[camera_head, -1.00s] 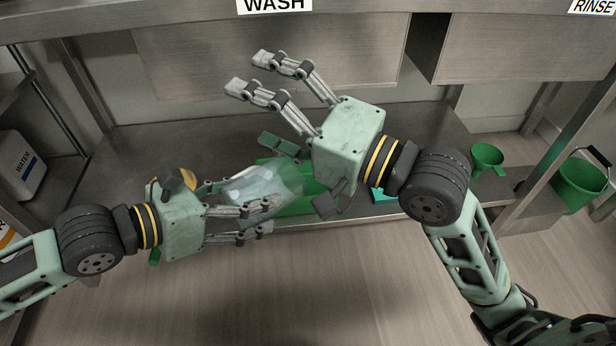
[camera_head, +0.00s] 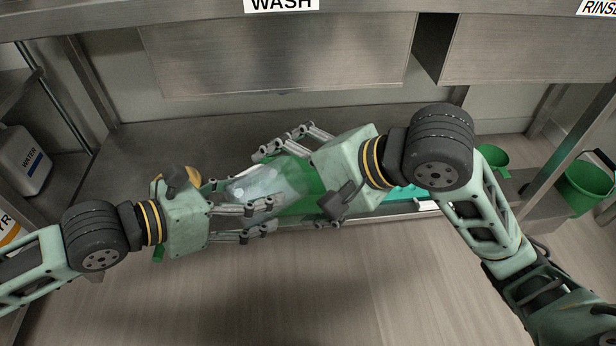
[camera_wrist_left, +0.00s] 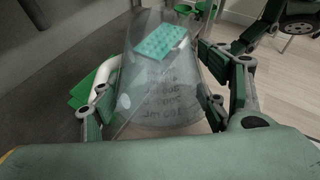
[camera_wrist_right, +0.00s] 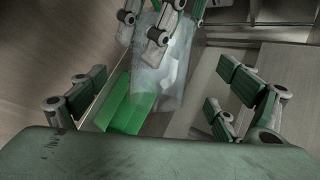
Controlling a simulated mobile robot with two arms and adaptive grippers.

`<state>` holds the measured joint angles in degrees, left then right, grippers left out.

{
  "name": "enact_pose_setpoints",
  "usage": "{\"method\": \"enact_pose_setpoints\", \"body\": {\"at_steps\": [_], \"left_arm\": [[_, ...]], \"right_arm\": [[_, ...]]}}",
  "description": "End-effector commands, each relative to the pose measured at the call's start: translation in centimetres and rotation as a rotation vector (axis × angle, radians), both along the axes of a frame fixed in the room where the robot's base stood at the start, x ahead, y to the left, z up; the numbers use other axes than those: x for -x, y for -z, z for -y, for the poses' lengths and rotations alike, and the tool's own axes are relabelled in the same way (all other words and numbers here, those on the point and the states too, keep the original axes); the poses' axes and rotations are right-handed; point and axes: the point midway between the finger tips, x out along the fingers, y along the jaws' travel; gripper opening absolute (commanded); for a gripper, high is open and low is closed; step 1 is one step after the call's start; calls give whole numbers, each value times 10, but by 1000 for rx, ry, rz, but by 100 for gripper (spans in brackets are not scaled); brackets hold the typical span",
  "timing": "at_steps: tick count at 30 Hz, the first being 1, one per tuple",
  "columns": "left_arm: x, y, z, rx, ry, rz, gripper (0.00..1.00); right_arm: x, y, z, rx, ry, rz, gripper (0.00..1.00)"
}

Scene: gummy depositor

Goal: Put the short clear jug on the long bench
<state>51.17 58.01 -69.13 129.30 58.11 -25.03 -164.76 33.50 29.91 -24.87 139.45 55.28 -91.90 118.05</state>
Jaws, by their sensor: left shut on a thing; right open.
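The clear jug (camera_head: 262,186) is held sideways in my left gripper (camera_head: 244,222), over the front of the low shelf under the sink. In the left wrist view the see-through jug (camera_wrist_left: 160,85), with volume marks, sits between the fingers. My right gripper (camera_head: 303,180) is open and faces the jug from the right, close to its far end. In the right wrist view the jug (camera_wrist_right: 165,65) lies ahead between the open fingers; I cannot tell whether they touch it. I cannot tell which surface is the long bench.
A green object (camera_head: 298,200) lies on the shelf behind the jug, with a teal block (camera_head: 408,193) to its right. A green funnel (camera_head: 494,158) and green bucket (camera_head: 585,188) are at the right. A white water container (camera_head: 25,160) stands at the left. The sink hangs above.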

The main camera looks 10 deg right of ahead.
Motion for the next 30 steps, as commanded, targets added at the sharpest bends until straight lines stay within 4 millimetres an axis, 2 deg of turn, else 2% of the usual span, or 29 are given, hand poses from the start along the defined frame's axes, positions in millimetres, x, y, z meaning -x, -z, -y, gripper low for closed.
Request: {"method": "enact_pose_setpoints", "body": {"at_steps": [6,12,24,30], "left_arm": [[0,0,0,0,0,1,40],[0,-1,0,0,0,1,40],[0,0,0,0,0,1,40],[0,0,0,0,0,1,40]], "right_arm": [[-19,28,-26,0,-3,-2,92],[-30,43,-40,0,-2,-1,92],[-34,48,-45,1,-2,3,92],[-34,48,-45,1,-2,3,76]]}}
